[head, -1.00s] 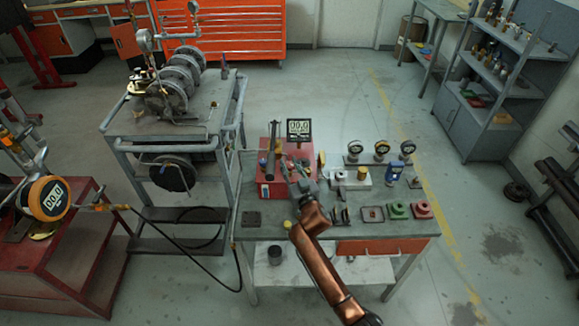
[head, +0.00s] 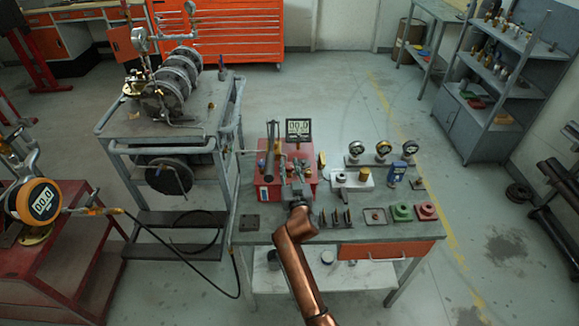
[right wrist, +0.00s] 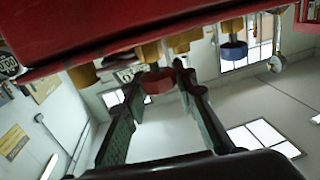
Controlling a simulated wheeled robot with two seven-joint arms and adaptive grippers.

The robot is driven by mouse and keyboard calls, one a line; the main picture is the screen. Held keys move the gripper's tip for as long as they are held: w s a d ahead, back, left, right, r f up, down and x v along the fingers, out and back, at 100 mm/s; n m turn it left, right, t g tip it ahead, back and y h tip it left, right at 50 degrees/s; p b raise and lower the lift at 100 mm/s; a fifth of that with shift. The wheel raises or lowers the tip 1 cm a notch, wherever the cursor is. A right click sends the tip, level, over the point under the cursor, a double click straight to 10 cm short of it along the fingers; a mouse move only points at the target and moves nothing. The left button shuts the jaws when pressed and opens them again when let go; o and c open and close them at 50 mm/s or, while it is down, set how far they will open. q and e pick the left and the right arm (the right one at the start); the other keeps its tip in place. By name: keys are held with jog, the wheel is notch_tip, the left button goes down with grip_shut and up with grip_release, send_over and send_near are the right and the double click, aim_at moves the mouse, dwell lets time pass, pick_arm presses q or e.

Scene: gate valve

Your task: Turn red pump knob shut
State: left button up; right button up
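The red pump box (head: 268,190) stands on the workbench with a digital display (head: 298,130) above it. My right gripper (head: 296,182) is at its front face, and my copper arm reaches up to it from below. In the right wrist view the pump's red underside or face (right wrist: 120,25) fills the top. A red knob (right wrist: 158,83) shows between or just beyond the fingertips of my right gripper (right wrist: 160,75). The fingers are apart, with no clear grip on the knob. A blue knob (right wrist: 234,51) is to its right. My left gripper is not in view.
Several gauges (head: 383,148) and small fittings stand on the bench (head: 350,232) right of the pump. A grey cart (head: 215,120) with flanged pipework is on the left. A hose (head: 150,228) runs from an orange gauge (head: 38,202). Open floor lies behind the bench.

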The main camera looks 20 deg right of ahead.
aim_at(290, 169)
jog(key=o, duration=0.5)
jog(key=shift+s+a, duration=0.15)
jog(key=shift+s, duration=1.1)
jog(key=shift+s+a, duration=0.2)
jog(key=shift+s, duration=1)
jog(key=shift+s+a, duration=0.15)
jog(key=shift+s, duration=1.1)
